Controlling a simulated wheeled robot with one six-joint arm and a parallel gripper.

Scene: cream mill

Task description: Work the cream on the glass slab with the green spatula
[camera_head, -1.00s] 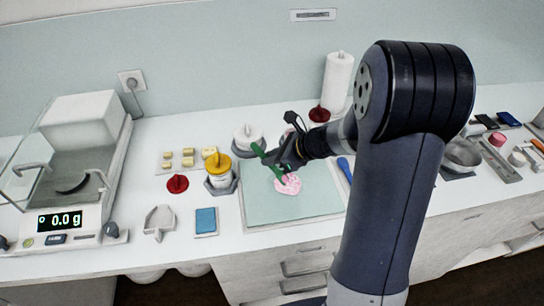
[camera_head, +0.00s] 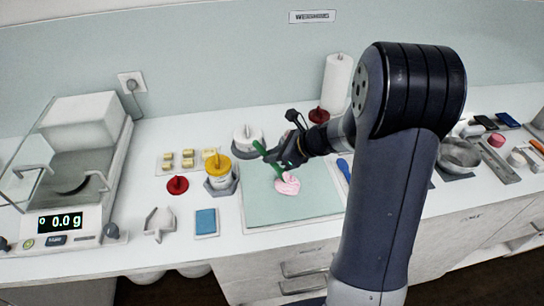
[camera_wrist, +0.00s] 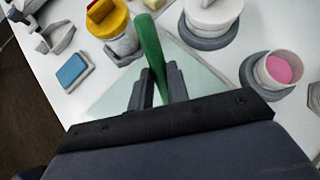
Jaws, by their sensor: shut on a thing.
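My gripper (camera_head: 287,150) is shut on the green spatula (camera_head: 272,158), which is held tilted over the glass slab. In the wrist view the spatula's green handle (camera_wrist: 150,45) rises between the two dark fingers (camera_wrist: 156,88). The pink cream (camera_head: 287,184) lies as a small patch on the pale green glass slab (camera_head: 270,212). The spatula's lower end reaches down to the cream; whether it touches is too small to tell. In the wrist view the slab (camera_wrist: 112,100) shows partly behind the fingers, and the cream on it is hidden.
A yellow-lidded jar (camera_head: 219,172) and a white-lidded jar (camera_head: 247,138) stand left of and behind the slab. A blue-handled tool (camera_head: 344,167) lies at its right edge. A blue pad (camera_head: 205,222) is left. A cup with pink contents (camera_wrist: 278,72) shows in the wrist view.

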